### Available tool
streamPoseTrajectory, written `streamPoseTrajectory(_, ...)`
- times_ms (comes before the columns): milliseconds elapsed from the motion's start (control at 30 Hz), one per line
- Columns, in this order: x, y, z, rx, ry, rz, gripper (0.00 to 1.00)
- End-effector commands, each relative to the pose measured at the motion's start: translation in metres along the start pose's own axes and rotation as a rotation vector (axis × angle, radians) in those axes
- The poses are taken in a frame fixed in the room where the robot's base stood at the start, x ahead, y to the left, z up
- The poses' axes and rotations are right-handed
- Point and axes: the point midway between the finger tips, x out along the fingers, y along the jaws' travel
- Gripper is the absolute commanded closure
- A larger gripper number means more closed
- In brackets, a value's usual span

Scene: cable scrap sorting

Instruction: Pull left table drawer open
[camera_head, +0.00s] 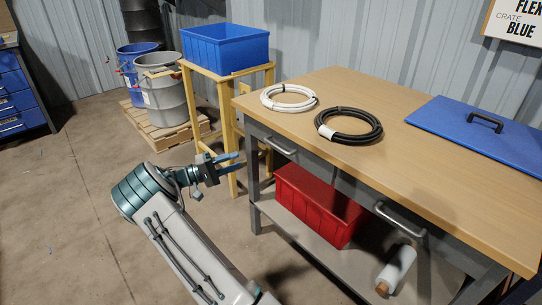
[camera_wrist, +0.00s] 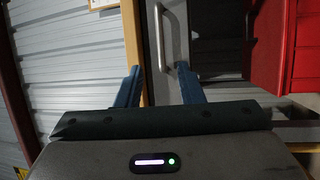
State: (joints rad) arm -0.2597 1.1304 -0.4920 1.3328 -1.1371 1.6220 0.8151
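The table (camera_head: 420,170) has a wooden top and two grey drawers with metal bar handles. The left drawer (camera_head: 312,164) looks shut, flush with the table's front. Its handle (camera_head: 280,147) faces my gripper. My gripper (camera_head: 238,160) is in front of and left of that handle, apart from it, with blue fingers spread and empty. In the wrist view the fingers (camera_wrist: 162,88) stand apart, and the handle (camera_wrist: 169,35) shows as an upright bar beyond them, roughly between them. The right drawer's handle (camera_head: 399,218) also shows.
A white cable coil (camera_head: 289,106), a black coil (camera_head: 365,138) and a blue lid (camera_head: 450,130) lie on the table. A red crate (camera_head: 306,214) and a film roll (camera_head: 397,268) are on the lower shelf. A blue crate (camera_head: 225,60) stands on a wooden stand behind.

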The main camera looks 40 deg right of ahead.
Motion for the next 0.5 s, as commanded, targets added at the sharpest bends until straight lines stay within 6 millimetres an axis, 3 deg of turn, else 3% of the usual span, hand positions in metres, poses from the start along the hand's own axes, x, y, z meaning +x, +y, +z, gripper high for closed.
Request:
streamPoseTrajectory(167, 0.012, -0.002, -0.002, 0.006, 0.003, 0.016, 0.66)
streamPoseTrajectory(500, 0.081, -0.002, -0.001, 0.004, 0.001, 0.011, 0.66)
